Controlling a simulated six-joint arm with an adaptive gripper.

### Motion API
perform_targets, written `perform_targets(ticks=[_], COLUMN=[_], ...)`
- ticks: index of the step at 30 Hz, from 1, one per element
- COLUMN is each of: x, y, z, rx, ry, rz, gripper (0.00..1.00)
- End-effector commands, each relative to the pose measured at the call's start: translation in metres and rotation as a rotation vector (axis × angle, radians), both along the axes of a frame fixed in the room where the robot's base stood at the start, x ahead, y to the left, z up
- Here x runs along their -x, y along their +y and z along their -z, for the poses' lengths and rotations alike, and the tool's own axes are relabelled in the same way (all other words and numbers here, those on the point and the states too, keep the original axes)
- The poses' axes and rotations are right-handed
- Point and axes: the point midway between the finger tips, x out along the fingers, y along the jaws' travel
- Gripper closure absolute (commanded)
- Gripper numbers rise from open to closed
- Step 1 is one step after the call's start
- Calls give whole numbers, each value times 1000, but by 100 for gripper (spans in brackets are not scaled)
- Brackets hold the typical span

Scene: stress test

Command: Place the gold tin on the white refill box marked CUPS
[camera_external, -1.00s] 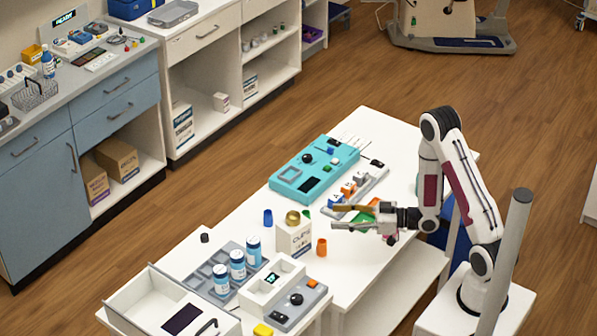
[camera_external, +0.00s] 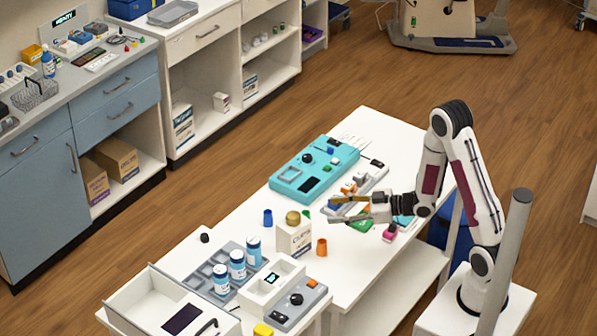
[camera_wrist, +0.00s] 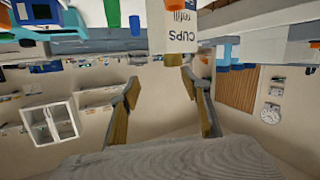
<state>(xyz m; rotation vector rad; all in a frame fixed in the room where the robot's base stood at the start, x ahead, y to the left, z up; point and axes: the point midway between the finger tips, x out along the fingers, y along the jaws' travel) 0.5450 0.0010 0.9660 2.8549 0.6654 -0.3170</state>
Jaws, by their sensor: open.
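The gold tin (camera_external: 292,217) sits on top of the white refill box (camera_external: 294,238), which stands upright on the white table. My gripper (camera_external: 340,208) is open and empty, to the right of the tin and apart from it, its fingers pointing left toward it. The wrist view is upside down; there the box (camera_wrist: 181,30) shows the word CUPS, and the gold tin (camera_wrist: 173,60) shows against its top edge, beyond the fingertips of my open gripper (camera_wrist: 160,78). The tin appears upright.
An orange cup (camera_external: 321,247) stands right of the box and a blue cup (camera_external: 267,217) left of it. A teal device (camera_external: 314,168) lies farther back. A grey tray (camera_external: 211,262) with blue-and-white bottles is at front left. A pink item (camera_external: 390,232) stands below my wrist.

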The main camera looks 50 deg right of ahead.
Motion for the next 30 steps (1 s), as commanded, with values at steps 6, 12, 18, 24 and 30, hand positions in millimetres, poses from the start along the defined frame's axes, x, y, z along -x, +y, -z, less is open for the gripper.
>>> perform_targets(ticks=[6,12,18,24,30], x=[-5,-2,9,28,54], y=[-14,-30,-44,-56,-63], z=[-17,-35,-55,-75,-96], rx=[118,200,255,286,292], ry=[66,132,199,269,341], rz=[69,145,229,311,388], gripper=[53,53,53,53,53])
